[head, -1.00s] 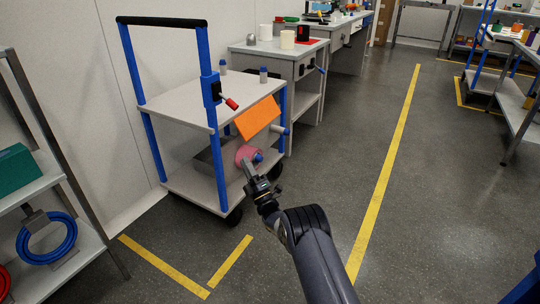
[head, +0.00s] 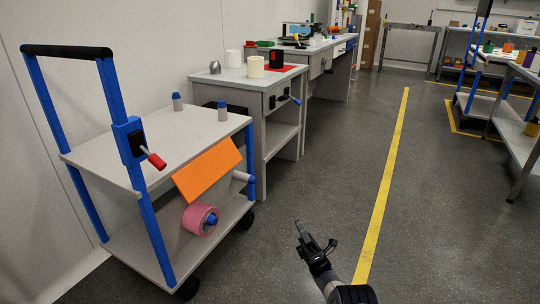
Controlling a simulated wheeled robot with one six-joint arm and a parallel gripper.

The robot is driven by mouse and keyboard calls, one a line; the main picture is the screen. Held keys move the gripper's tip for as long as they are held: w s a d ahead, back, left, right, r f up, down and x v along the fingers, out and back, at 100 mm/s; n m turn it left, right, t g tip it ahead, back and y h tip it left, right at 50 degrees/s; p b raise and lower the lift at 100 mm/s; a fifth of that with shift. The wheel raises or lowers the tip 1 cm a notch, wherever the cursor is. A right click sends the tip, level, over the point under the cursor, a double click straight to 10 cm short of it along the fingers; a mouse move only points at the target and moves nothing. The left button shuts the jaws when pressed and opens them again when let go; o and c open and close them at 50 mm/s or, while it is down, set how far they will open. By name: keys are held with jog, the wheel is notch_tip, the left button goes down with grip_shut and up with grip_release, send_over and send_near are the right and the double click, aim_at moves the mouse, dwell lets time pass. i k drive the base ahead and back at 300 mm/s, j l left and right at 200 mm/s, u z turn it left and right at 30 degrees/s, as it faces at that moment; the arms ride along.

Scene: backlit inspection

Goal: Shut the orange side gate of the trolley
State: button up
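The trolley (head: 100,160) stands at the left in the head view, with a blue frame, a black push bar and two grey shelves. Its orange side gate (head: 209,170) is on the side facing the aisle, just below the top shelf edge, and sits tilted. My gripper (head: 300,228) is in the lower middle, over the floor to the right of the trolley and apart from the gate. It is seen from behind and small, so its finger opening cannot be made out.
A red-handled lever (head: 156,160) sticks out from the trolley's near post. A pink roll (head: 200,218) is by the lower shelf. A workbench (head: 255,85) stands behind the trolley. The floor right of the trolley is free, with a yellow line (head: 390,180).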

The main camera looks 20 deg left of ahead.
aim_at(192, 180)
jog(key=i+l+u, duration=0.2)
jog(key=i, duration=0.2)
jog(key=i+u, duration=0.2)
jog(key=i, duration=0.15)
jog(key=i+l+u, duration=0.45)
jog(key=u, duration=0.15)
jog(key=i+l+u, duration=0.55)
jog(key=l+u, duration=0.25)
jog(key=j, duration=0.1)
